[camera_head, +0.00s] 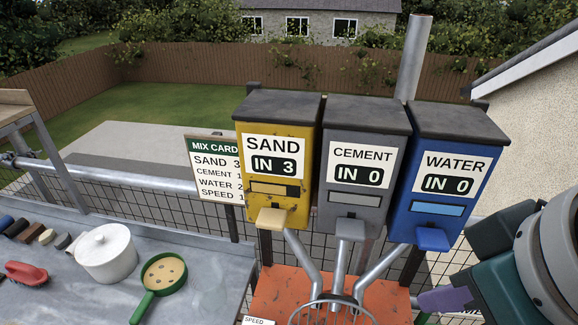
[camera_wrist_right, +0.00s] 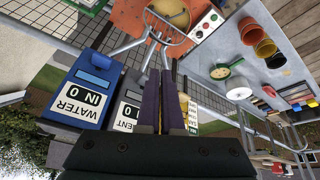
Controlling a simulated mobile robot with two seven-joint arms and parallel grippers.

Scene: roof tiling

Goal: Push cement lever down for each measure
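The grey cement dispenser (camera_head: 361,125) stands between the yellow sand dispenser (camera_head: 280,119) and the blue water dispenser (camera_head: 452,134). Its display reads IN 0; sand reads IN 3 and water IN 0. The grey cement lever (camera_head: 350,230) sticks out at the bottom front of its box. My right gripper (camera_head: 445,299) is right of and below the water lever (camera_head: 432,239), apart from the cement lever. In the right wrist view its two purple fingers (camera_wrist_right: 162,105) lie close together with nothing seen between them, partly covering the cement dispenser (camera_wrist_right: 128,112). My left gripper is not in view.
A mix card (camera_head: 215,170) lists sand 3, cement 1, water 2, speed 1. Metal chutes lead down to a caged bowl (camera_head: 332,312) on an orange stand (camera_head: 275,295). A grey bench at left holds a white pot (camera_head: 105,255) and a green-handled pan (camera_head: 163,275).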

